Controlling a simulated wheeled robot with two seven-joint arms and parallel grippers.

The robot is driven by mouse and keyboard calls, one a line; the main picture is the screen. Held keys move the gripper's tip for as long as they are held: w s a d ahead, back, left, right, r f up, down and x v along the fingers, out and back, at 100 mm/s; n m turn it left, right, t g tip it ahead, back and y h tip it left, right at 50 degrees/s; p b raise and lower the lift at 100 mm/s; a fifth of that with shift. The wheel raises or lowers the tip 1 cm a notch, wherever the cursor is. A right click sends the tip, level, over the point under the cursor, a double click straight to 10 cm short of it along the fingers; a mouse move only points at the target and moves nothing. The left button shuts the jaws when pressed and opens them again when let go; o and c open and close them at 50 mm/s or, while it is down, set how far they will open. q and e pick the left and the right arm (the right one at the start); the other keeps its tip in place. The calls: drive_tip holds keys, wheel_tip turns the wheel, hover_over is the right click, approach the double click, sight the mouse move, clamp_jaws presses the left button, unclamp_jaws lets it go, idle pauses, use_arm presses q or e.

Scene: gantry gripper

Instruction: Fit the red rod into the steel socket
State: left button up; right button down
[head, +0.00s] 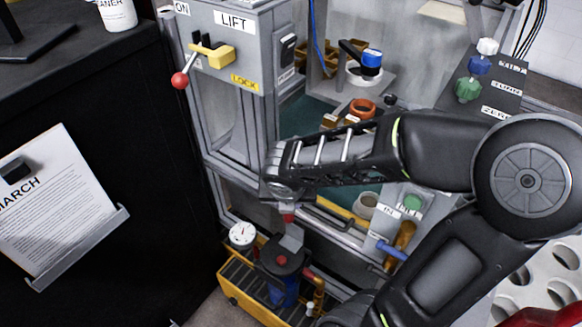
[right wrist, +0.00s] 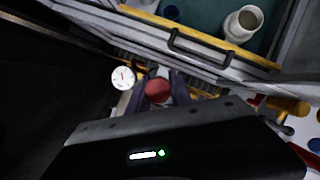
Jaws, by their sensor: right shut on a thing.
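My right gripper (head: 280,190) comes in from the right and points down over the yellow bin, in front of the machine frame. It is shut on the red rod (head: 288,217), whose red lower part shows just below the fingers. In the right wrist view the rod (right wrist: 157,90) shows as a red round shape between the fingers. A grey metal piece (head: 291,238), possibly the steel socket, shows directly under the red part. I cannot tell whether they touch or whether the rod is inside it. My left gripper is not in view.
The yellow bin (head: 233,290) holds a round gauge (head: 242,235) and a dark red-knobbed unit (head: 281,260). The LIFT panel (head: 235,45) has a red-balled lever (head: 181,80). A drawer with a tan cup (head: 365,203) lies behind my gripper. A black cabinet (head: 130,150) stands at left.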

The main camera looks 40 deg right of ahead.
drive_tip(key=w+d+f+t+b, duration=0.1)
drive_tip(key=w+d+f+b, duration=0.1)
drive_tip(key=w+d, duration=0.2)
drive_tip(key=w+d+f+h+b, duration=0.1)
drive_tip(key=w+d+f+b, duration=0.1)
drive_tip(key=w+d, duration=0.3)
drive_tip(key=w+d+f+t+h+b, duration=0.1)
drive_tip(key=w+d+f+b, duration=0.1)
drive_tip(key=w+d, duration=0.3)
drive_tip(key=shift+w+f+t, duration=0.1)
drive_tip(key=shift+w+t, duration=0.2)
drive_tip(key=shift+w, duration=1.1)
